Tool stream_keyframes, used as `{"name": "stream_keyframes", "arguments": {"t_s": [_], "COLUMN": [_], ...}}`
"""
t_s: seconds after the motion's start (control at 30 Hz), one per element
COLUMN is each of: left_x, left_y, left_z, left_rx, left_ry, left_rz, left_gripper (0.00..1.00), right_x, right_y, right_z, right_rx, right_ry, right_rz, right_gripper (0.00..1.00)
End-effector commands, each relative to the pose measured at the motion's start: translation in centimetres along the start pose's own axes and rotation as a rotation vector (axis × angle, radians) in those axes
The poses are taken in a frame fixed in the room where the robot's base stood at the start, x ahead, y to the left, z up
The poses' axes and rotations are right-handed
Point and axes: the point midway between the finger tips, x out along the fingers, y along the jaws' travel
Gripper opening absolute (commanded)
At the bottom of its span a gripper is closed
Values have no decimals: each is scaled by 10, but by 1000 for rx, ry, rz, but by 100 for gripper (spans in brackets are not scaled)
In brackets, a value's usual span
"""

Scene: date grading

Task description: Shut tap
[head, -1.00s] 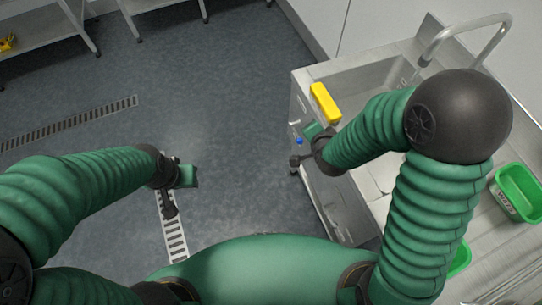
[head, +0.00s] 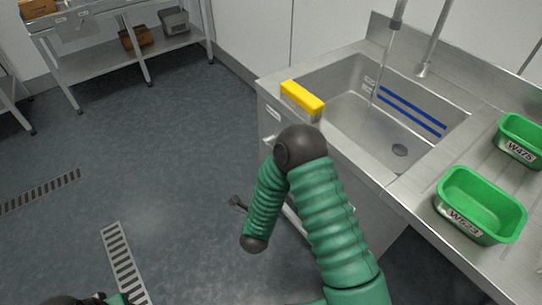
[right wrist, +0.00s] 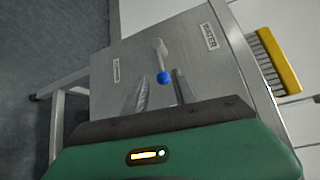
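In the right wrist view, a metal lever with a blue ball end (right wrist: 163,78) sits on the steel side panel (right wrist: 120,85), between two labels, one reading WATER. My right gripper (right wrist: 162,84) is open, with one finger on each side of the blue ball; I cannot tell whether they touch it. Only a sliver of my left gripper (head: 112,299) shows at the bottom left.
A yellow brush (head: 303,97) lies on the sink's left rim and also shows in the right wrist view (right wrist: 278,58). Green tubs (head: 482,205) stand on the drainboard right of the basin. A steel shelf (head: 105,65) is at the back left. The floor left is clear.

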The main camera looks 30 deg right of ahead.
Motion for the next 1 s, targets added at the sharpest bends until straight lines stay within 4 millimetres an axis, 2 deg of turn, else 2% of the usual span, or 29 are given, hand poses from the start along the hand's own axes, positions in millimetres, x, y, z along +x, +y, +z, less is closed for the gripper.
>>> {"name": "stream_keyframes", "arguments": {"t_s": [0.1, 0.2, 0.4, 0.7, 0.97, 1.0], "left_x": [6, 9, 12, 12, 12, 12], "left_y": [0, 0, 0, 0, 0, 0], "left_z": [2, 2, 3, 3, 3, 3], "left_rx": [0, -1, -1, -1, -1, -1], "left_ry": [-1, -1, -1, -1, -1, -1], "left_rz": [0, 0, 0, 0, 0, 0], "left_gripper": [36, 36, 36, 36, 36, 36], "right_x": [32, 56, 84, 88, 88, 88], "right_y": [1, 1, 1, 0, 0, 0], "right_z": [-1, -1, 0, 0, 0, 0], "right_rx": [2, 1, -1, -2, -2, -2], "right_ry": [2, 1, -1, -2, -2, -2], "right_rz": [-4, -3, 1, 1, 1, 1], "right_gripper": [33, 33, 33, 33, 0, 0]}}
